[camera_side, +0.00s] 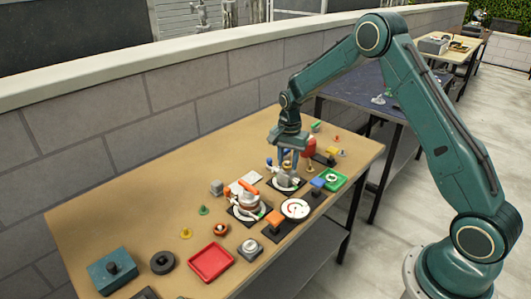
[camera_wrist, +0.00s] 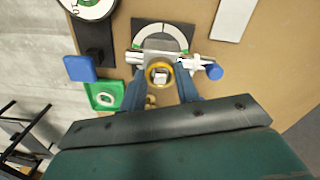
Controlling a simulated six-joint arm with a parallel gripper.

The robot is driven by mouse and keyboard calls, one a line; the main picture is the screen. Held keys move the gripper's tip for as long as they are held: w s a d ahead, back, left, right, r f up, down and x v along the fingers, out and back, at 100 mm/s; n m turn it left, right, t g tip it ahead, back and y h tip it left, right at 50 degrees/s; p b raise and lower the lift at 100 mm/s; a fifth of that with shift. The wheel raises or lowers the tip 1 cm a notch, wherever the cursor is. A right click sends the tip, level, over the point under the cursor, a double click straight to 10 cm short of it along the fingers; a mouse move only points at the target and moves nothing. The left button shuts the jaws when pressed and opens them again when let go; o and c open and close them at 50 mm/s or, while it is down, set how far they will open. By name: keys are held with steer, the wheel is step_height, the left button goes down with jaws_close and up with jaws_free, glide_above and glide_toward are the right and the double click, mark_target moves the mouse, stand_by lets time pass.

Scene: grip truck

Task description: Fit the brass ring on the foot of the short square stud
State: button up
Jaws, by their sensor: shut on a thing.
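My gripper (camera_side: 288,164) points down over a small fixture with a grey and white dial plate (camera_wrist: 160,37) on the tan table. In the wrist view its two blue fingers (camera_wrist: 159,80) are shut on the brass ring (camera_wrist: 150,72), one on each side. The short square stud (camera_wrist: 160,77) shows as a pale, squarish top inside the ring's opening. I cannot tell how far down the stud the ring sits. In the side view the fingers and fixture largely hide the ring and stud.
A white clamp with a blue knob (camera_wrist: 214,72) lies close beside the fingers. A blue-topped block (camera_wrist: 80,68) and a green tray (camera_wrist: 104,96) stand nearby. A second fixture (camera_side: 247,204), a white dial (camera_side: 295,208) and a red tray (camera_side: 209,262) stand along the table.

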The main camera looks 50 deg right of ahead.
steer(key=shift+f, duration=0.65)
stand_by(0.8)
steer(key=o, duration=1.4)
steer(key=shift+o, duration=0.2)
steer(key=shift+r, duration=0.15)
steer(key=shift+r, duration=3.6)
